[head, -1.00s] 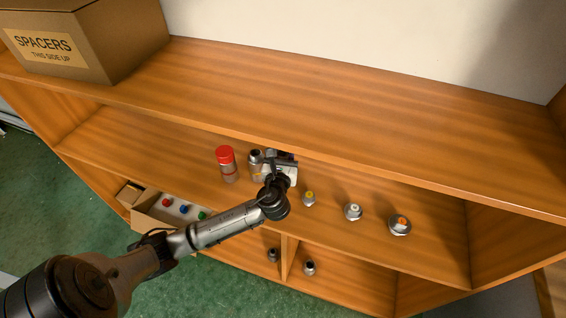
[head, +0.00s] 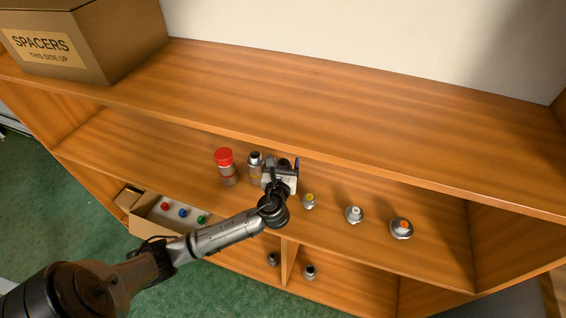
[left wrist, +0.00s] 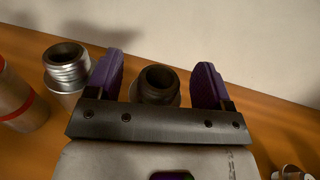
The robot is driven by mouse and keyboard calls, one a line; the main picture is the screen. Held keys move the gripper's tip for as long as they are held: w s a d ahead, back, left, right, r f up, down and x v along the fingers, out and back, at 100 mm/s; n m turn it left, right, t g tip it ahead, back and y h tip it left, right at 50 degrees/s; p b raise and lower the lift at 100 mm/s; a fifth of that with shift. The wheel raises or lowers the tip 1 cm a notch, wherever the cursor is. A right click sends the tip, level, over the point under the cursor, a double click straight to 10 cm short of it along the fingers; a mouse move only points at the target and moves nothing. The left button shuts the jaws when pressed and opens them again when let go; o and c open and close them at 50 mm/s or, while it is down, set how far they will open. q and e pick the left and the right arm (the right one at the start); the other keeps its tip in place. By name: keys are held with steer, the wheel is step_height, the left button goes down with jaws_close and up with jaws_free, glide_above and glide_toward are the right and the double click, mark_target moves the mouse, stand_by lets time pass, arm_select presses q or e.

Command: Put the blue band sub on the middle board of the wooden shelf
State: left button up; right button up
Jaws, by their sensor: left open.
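My left gripper (head: 284,168) is open over the middle board (head: 185,155) of the wooden shelf. In the left wrist view its two purple fingers (left wrist: 157,76) stand either side of a dark threaded sub (left wrist: 158,90), with a gap to each finger. The top of this sub also shows behind the gripper in the head view (head: 285,162). Its lower body is hidden by the gripper, and no blue band shows on it. A silver threaded sub (left wrist: 66,70) stands just left of the fingers; it also shows in the head view (head: 255,159). My right gripper is not in view.
Yellow- (head: 309,201), white- (head: 354,214) and orange-marked fittings (head: 401,228) stand to the right. A SPACERS carton (head: 85,40) sits on the top board. A small open box (head: 150,217) is lower left. Two fittings stand below.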

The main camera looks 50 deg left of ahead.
arm_select(q)
steer(key=shift+s+d, duration=0.4)
steer(key=s+d+f+n+g+h+p, duration=0.1)
steer(key=s+d+f+n+g+h, duration=0.2)
steer(key=s+d+n, duration=0.3)
steer(key=s+d+f+n+g+h, duration=0.3)
steer(key=s+d+n+h, duration=0.2)
steer(key=s+n, duration=0.6)
steer(key=s+d+f+n+g+h+p, duration=0.1)
steer(key=s+d+f+n+g+h, duration=0.2)
steer(key=s+d+n, duration=0.5)
steer(key=s+f+n+g, duration=0.1)
steer(key=s, duration=0.3)
steer(key=shift+s+h+p, duration=0.25)
steer(key=shift+h+p, duration=0.1)
steer(key=shift+h, duration=0.05)
